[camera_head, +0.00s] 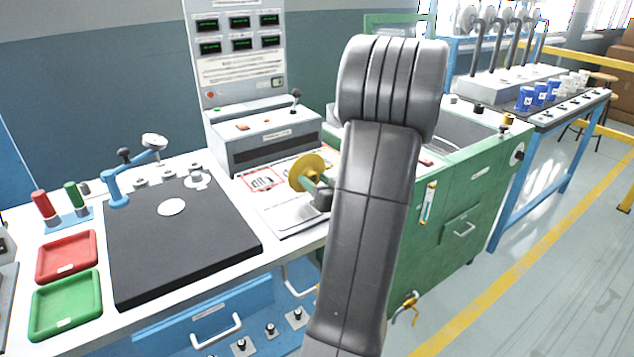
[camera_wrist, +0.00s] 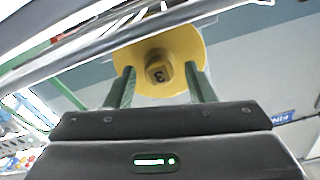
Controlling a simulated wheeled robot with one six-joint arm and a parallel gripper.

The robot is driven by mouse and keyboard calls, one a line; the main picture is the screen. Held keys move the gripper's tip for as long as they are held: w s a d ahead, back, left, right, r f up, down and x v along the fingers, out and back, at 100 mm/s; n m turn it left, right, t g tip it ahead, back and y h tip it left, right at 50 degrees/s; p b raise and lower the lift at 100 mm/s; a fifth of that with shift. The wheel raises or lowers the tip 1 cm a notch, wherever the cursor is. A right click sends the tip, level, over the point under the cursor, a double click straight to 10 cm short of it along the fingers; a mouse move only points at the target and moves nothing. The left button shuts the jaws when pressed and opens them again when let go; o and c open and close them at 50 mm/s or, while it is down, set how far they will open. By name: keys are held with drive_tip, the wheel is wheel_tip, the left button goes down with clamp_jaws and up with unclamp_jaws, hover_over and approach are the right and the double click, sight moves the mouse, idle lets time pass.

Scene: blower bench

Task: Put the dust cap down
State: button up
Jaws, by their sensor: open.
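My gripper (camera_wrist: 161,72) is open, with one green finger on each side of the knob and gaps between knob and fingers. The fingertips reach the disc's face; whether they touch it I cannot tell. In the head view my gripper (camera_head: 319,186) is partly hidden by my arm, and the disc shows tilted in front of a printed board. What bears the disc is not visible.
A black mat (camera_head: 180,245) has a white round spot (camera_head: 172,207) and much bare surface. A red tray (camera_head: 67,256) and green tray (camera_head: 66,304) stand at its left. A blue lever stand (camera_head: 116,190) rises at its back. A grey console (camera_head: 265,140) stands behind.

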drive_tip(key=shift+r, duration=0.25)
drive_tip(key=b+v, duration=0.1)
drive_tip(key=v, duration=1.1)
drive_tip(key=shift+f, duration=0.15)
drive_tip(key=shift+c, duration=0.4)
